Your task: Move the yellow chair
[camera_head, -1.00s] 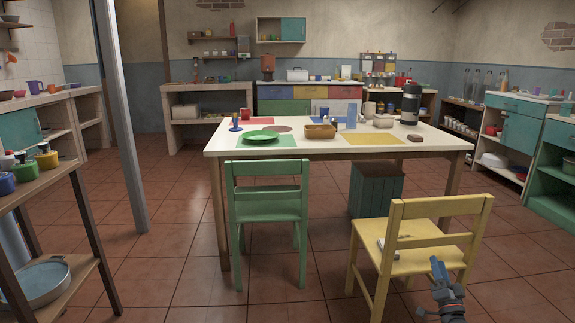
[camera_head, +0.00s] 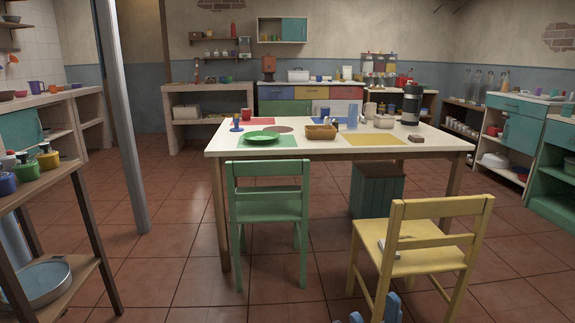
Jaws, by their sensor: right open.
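The yellow chair (camera_head: 428,262) stands upright on the tiled floor at the right front of the table, its back towards me. A small pale object (camera_head: 386,248) lies on its seat, partly hidden by the chair back. My right gripper (camera_head: 374,311) shows only by its blue fingertips at the bottom edge, in front of the chair's lower left part. My left gripper is out of view.
A green chair (camera_head: 267,204) stands to the left of the yellow one. The white-topped table (camera_head: 330,149) is behind both, with a dark green bin (camera_head: 376,190) beneath it. A shelf (camera_head: 50,180) and a grey post (camera_head: 122,120) stand at left. Floor at right is clear.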

